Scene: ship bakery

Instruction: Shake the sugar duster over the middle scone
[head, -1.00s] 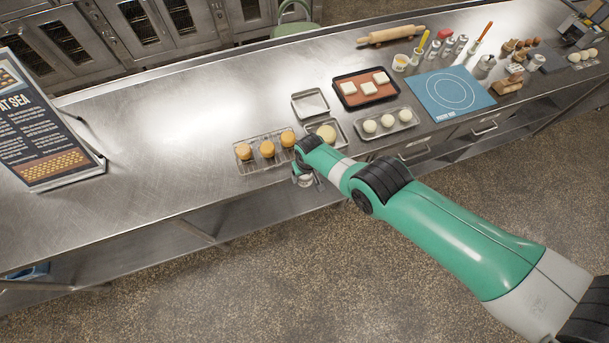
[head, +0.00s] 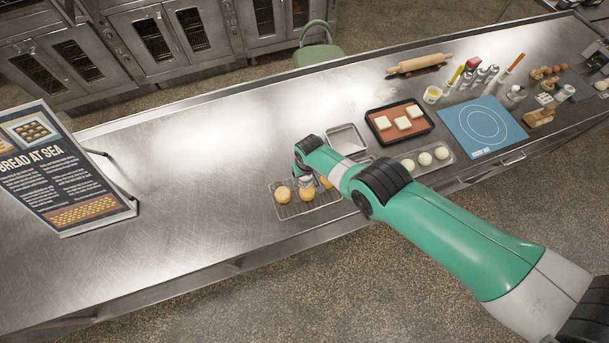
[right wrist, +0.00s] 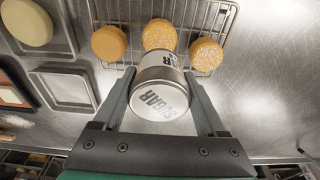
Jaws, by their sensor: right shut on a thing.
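My right gripper (right wrist: 160,82) is shut on the sugar duster (right wrist: 160,98), a silver can marked SUGAR, between its two fingers. In the head view the duster (head: 306,182) is at the middle scone (head: 307,195) and partly covers it. The left scone (head: 283,195) and right scone (head: 327,182) sit beside it on a wire rack (head: 292,212). In the right wrist view the middle scone (right wrist: 159,34) lies just beyond the can; the scone at picture right (right wrist: 206,54) looks whitish and speckled, the one at picture left (right wrist: 109,43) plain. My left gripper is out of view.
An empty metal tray (head: 346,140), a tray of dough balls (head: 447,152) and a dark tray with white squares (head: 428,128) stand right of the rack. A blue mat (head: 482,125) lies farther right. The counter left of the rack is clear up to a sign (head: 62,170).

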